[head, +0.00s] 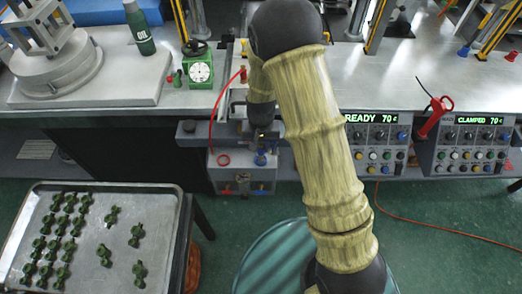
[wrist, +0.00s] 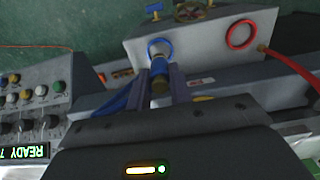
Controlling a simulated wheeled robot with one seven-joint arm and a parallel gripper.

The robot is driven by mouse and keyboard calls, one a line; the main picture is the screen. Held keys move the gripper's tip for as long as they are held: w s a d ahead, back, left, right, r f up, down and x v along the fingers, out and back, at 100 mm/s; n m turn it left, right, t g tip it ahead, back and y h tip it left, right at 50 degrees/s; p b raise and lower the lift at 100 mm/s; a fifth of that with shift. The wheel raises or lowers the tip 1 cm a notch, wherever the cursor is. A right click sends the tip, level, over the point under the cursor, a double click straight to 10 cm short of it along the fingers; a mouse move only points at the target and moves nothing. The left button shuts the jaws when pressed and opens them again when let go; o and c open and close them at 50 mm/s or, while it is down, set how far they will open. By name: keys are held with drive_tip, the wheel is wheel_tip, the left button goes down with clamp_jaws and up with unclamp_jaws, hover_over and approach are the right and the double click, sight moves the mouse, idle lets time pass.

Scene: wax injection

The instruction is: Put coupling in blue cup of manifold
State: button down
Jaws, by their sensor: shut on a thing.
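The manifold (head: 243,181) is a grey box at the front of the bench, with a red ring-shaped cup (head: 224,160) and a blue cup (head: 261,160). In the wrist view the blue cup (wrist: 158,43) is just beyond my fingertips, and the red cup (wrist: 241,35) is to its right. My gripper (wrist: 160,72) is shut on the coupling (wrist: 159,86), a small brass and blue piece between the fingers. The coupling lines up with the blue cup. I cannot tell whether its end is inside the cup.
A tray (head: 160,193) of several green parts stands at lower left. Control panels (head: 375,145) reading READY and CLAMPED are to the right. A red hose (wrist: 290,64) runs close by the manifold. A green gauge (head: 200,72) stands on the bench.

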sight(261, 151)
drive_tip(key=shift+f, duration=1.65)
drive_tip(key=shift+f, duration=0.1)
drive_tip(key=c, duration=1.3)
unclamp_jaws()
wheel_tip(261, 151, up, 12)
drive_tip(key=shift+r, duration=0.15)
